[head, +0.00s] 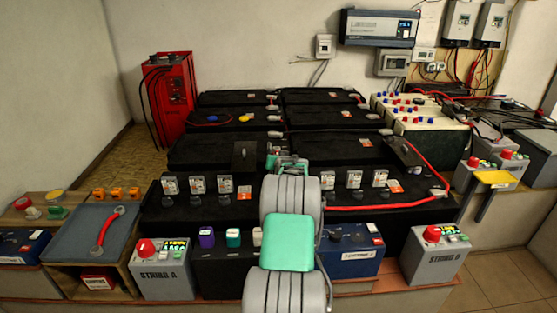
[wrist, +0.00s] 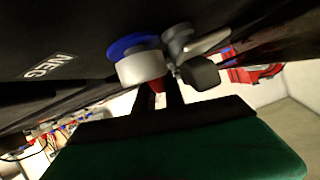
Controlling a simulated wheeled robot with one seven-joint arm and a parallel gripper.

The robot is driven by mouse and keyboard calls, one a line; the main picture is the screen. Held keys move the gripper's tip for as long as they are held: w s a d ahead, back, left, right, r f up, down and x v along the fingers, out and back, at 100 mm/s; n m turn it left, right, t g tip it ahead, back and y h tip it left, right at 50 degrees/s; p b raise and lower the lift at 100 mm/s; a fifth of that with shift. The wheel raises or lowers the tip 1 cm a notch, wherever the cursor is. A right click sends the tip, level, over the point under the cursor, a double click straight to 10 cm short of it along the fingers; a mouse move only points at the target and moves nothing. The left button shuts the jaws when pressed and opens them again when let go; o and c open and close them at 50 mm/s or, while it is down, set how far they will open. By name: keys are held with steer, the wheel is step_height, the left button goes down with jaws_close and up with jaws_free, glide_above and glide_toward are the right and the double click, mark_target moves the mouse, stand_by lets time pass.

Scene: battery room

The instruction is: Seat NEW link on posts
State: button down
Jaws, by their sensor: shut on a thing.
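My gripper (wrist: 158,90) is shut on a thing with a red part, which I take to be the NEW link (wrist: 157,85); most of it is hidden. In the wrist view a pale round post (wrist: 140,68) with a blue ring is close in front of the fingertips, beside a grey metal clamp or lug (wrist: 190,45). I cannot tell whether the link touches the post. The black battery (wrist: 80,45) beside it is marked NEG. In the head view my gripper (head: 280,158) is among the black batteries, and my arm hides the fingertips.
A red cable link (head: 105,230) with metal ends lies on a grey mat (head: 70,222) at left. A red cabinet (head: 168,95) stands at the back. Red cable (head: 385,207) runs along the right batteries. Grey STRING A (head: 160,270) and STRING B (head: 433,256) boxes stand in front.

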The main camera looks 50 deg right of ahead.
steer(key=shift+f+b, duration=0.2)
steer(key=shift+b, duration=0.3)
stand_by(0.3)
steer(key=c, duration=1.3)
jaws_free()
steer(key=shift+c, duration=0.2)
steer(key=shift+o, duration=0.4)
steer(key=shift+f, duration=0.1)
steer(key=o, duration=0.3)
steer(key=shift+o, duration=0.2)
steer(key=shift+r+p, duration=1.45)
steer(key=shift+r, duration=2.65)
